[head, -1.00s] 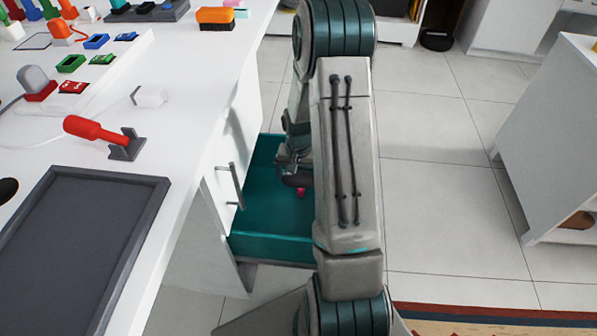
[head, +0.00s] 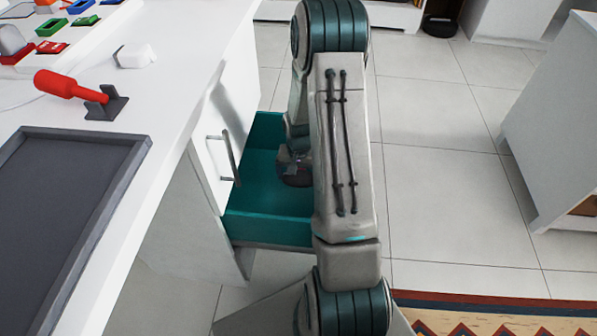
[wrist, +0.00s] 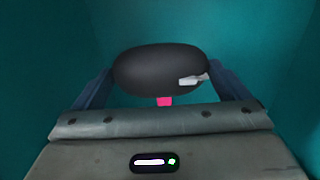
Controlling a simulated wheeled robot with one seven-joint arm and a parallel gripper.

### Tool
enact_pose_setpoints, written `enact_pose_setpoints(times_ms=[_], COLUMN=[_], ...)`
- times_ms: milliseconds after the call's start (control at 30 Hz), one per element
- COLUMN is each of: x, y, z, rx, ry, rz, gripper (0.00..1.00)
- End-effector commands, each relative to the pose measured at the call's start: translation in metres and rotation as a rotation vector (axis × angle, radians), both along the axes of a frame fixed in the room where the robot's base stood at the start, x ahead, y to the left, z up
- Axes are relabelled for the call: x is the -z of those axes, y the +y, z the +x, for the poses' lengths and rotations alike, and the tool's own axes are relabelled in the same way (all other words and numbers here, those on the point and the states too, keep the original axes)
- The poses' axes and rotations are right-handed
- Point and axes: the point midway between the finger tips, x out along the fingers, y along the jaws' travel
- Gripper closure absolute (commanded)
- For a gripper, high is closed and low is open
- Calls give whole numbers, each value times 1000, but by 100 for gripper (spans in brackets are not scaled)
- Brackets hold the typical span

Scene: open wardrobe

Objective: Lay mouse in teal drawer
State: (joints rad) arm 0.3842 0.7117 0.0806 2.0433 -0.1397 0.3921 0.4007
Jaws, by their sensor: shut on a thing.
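The teal drawer (head: 265,230) is pulled open from the white desk, and its teal walls fill the wrist view. The mouse (wrist: 150,68) is dark and rounded, with a small white mark on its right side. My gripper (wrist: 160,82) is shut on the mouse, with one finger at each side of it. In the head view the mouse (head: 296,178) shows in part beside my arm, inside the drawer's outline. A small pink thing (wrist: 164,101) shows just below the mouse. My arm hides the drawer's right part. I cannot tell whether the mouse touches the drawer floor.
The white desk (head: 150,90) stands to the left, with a dark tray (head: 60,220) and a red-handled tool (head: 70,86) on it. A cabinet door with a metal handle (head: 231,158) is beside the drawer. Tiled floor (head: 440,190) is clear to the right.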

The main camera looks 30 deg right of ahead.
Motion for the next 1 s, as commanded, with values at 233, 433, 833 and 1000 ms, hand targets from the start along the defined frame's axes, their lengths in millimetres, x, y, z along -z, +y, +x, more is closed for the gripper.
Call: enact_pose_setpoints(times_ms=[233, 433, 833, 1000], x=[29, 49, 69, 69], y=[0, 0, 0, 0], z=[0, 0, 0, 0], rx=[-1, -1, 0, 0], ry=[0, 0, 0, -1], rz=[0, 0, 0, -1], gripper=[28, 28, 28, 28])
